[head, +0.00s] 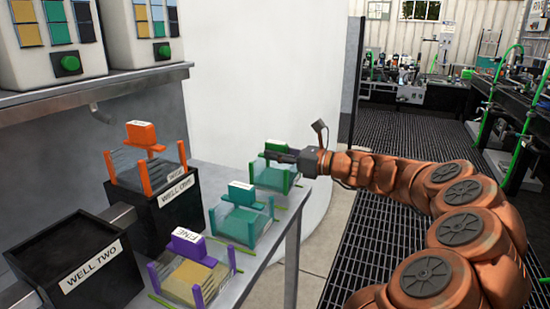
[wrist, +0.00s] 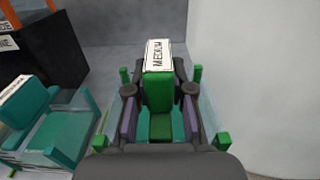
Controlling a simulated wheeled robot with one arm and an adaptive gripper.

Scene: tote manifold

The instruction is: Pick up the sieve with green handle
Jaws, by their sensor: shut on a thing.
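The sieve with the green handle (head: 277,180) is at the far end of the row on the grey table in the head view. It has green corner posts and clear sides. My gripper (head: 272,154) reaches in from the right and is shut on its handle. In the wrist view the green handle (wrist: 158,92), labelled MEDIUM, sits between the two fingers of my gripper (wrist: 159,122). The sieve looks level. I cannot tell whether its base touches the table. The gripper hides part of the sieve.
A teal sieve (head: 238,225) and a purple sieve (head: 188,278) stand nearer on the table. An orange sieve (head: 146,178) sits on the black WELL ONE box (head: 178,215). The WELL TWO box (head: 85,270) looks empty. A white curved wall (head: 260,80) rises behind the green sieve.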

